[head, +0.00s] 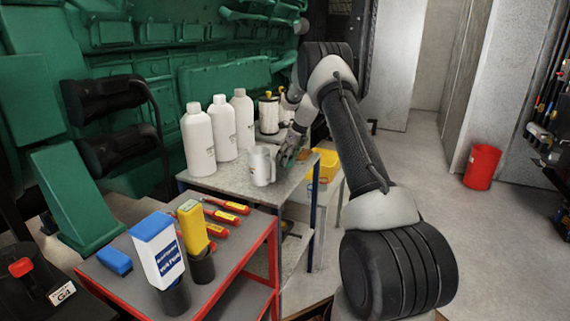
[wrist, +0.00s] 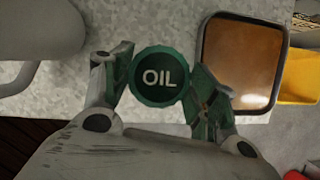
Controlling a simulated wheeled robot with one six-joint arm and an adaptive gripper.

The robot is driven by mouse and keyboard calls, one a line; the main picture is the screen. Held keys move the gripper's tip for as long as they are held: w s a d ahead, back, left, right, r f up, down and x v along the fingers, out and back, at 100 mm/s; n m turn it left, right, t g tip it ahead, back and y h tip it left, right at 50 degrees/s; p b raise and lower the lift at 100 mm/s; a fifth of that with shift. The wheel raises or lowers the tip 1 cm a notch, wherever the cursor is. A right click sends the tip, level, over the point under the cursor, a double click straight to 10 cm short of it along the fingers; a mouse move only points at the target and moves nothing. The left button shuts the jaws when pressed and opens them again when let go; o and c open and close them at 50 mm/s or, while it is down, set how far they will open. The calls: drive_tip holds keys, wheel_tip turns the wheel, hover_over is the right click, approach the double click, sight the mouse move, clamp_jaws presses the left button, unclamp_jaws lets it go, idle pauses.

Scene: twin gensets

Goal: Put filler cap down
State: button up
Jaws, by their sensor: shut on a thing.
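The filler cap (wrist: 160,77) is round and green with "OIL" in white letters. In the wrist view it sits between the two fingertips of my gripper (wrist: 157,84), which is shut on it. Behind it is the grey speckled top of a bench (wrist: 185,20); I cannot tell how high the cap is above it. In the head view my gripper (head: 287,158) is over the right side of the grey bench (head: 222,180), just right of a white jug (head: 262,166). The cap cannot be made out there.
A tray with brown content (wrist: 243,60) lies right of the cap, with a yellow bin (wrist: 300,78) beyond it. Several white bottles (head: 197,140) stand at the bench's back left. A red-edged cart (head: 225,262) with tools stands in front. A red bucket (head: 481,167) is on the floor.

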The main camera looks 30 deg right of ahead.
sight(288, 163)
drive_tip(key=shift+f, duration=1.7)
drive_tip(key=o, duration=0.8)
drive_tip(key=shift+f, duration=0.1)
drive_tip(key=shift+o, duration=0.2)
